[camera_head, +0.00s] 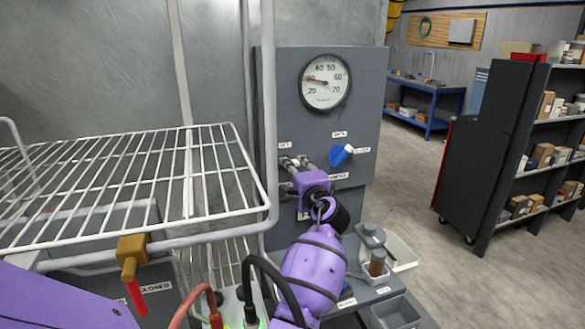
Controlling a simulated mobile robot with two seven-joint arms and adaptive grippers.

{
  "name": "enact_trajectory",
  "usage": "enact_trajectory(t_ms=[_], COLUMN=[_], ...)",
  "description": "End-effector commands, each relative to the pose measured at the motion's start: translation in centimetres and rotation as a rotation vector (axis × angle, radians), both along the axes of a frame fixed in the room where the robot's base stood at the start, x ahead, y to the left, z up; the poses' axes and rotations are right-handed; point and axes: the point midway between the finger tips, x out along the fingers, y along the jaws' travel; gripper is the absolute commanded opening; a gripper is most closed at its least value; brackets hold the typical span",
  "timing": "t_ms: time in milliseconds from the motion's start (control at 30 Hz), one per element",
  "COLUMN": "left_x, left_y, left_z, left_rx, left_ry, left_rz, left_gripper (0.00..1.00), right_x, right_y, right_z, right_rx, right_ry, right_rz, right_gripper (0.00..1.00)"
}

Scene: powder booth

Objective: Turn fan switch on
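A grey control panel (356,105) stands upright in the middle of the head view. It carries a round gauge, a blue knob and small labels. My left gripper (297,163) is at the panel's left part, left of the blue knob (341,155), with its fingers close to the panel face. A small label sits just above the fingers, too small to read surely. The fan switch cannot be made out; the gripper covers that part of the panel. I cannot tell whether the fingers touch anything or how far apart they are. My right gripper is not in view.
A white wire rack (120,180) fills the left. A yellow valve with a red handle (137,297) is below it. A ledge with a bottle (371,238) and bins (394,312) lies below the panel. A dark shelf cart (490,150) stands right; the floor between is clear.

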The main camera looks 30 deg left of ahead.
Motion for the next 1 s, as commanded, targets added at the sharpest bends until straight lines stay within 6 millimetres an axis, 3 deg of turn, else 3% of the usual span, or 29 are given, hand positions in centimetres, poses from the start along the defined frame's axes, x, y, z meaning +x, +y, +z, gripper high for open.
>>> enact_trajectory(t_ms=[200, 433, 1000], left_x=[-3.1, -5.7, -6.5], left_y=[-3.8, -6.7, -7.6], left_z=[-0.2, -0.1, 0.0], left_rx=[-0.004, -0.002, 0.0], left_ry=[0.0, 0.001, 0.0], left_rz=[-0.002, -0.001, -0.001], left_gripper=[0.29, 0.29, 0.29], right_x=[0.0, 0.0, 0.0], right_y=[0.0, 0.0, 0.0], right_z=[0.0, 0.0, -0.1], right_rx=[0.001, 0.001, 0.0], right_ry=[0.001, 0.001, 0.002], right_rz=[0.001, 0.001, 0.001], right_gripper=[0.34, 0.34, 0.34])
